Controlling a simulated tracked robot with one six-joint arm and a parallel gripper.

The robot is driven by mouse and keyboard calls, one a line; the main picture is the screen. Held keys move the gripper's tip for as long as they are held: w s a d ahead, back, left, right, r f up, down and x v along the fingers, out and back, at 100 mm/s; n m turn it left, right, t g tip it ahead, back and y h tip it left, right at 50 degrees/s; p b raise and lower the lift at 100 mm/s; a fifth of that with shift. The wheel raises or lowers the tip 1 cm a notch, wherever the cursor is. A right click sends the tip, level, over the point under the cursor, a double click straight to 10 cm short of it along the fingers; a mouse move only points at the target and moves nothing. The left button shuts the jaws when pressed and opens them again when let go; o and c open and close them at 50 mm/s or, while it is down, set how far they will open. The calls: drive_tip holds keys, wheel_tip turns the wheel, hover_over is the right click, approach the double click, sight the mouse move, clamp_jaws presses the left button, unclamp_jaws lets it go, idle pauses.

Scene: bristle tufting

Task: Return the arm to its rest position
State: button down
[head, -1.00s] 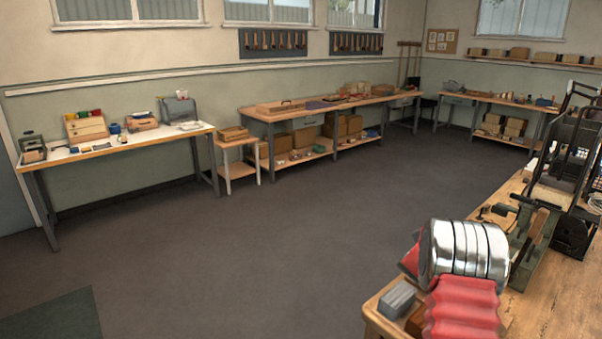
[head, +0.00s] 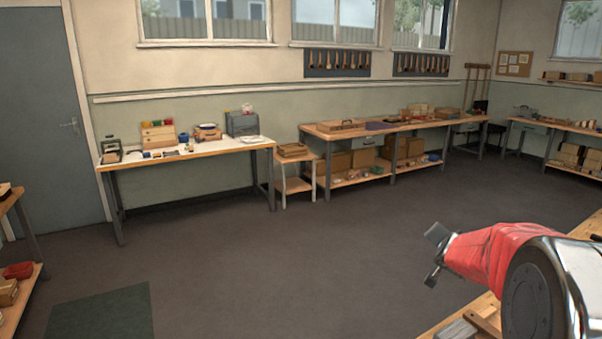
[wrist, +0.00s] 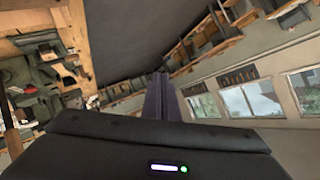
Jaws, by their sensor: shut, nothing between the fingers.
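My arm, with a red sleeve and silver joints, reaches in from the lower right of the head view. My gripper (head: 436,258) is at its left end, over the floor beside the wooden bench (head: 463,318). In the wrist view the gripper (wrist: 159,76) shows as dark fingers close together, pointing away from the camera. It is shut and nothing is held. The wrist view looks across the room at a tilt, and no object is near the fingertips.
A white-topped bench (head: 190,158) stands along the far wall, with a small stand (head: 293,171) and a long wooden bench (head: 375,129) to its right. A shelf unit (head: 15,262) is at the left edge.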

drive_tip(key=s+a+r+n+g+y, duration=0.1)
drive_tip(key=s+a+r+n+y, duration=0.15)
drive_tip(key=s+a, duration=0.6)
drive_tip(key=s+a+r+n+g+y, duration=0.15)
drive_tip(key=s+a+n, duration=0.25)
drive_tip(key=s+a, duration=0.45)
drive_tip(key=s+a+f+n+g, duration=0.2)
drive_tip(key=s+a, duration=0.1)
drive_tip(key=s, duration=0.8)
drive_tip(key=s+a+f+n+g, duration=0.2)
drive_tip(key=s+a+n, duration=0.1)
drive_tip(key=s, duration=0.9)
drive_tip(key=shift+s+a+f+y, duration=0.2)
drive_tip(key=shift+a+f+y, duration=0.1)
drive_tip(key=shift+a+y, duration=0.15)
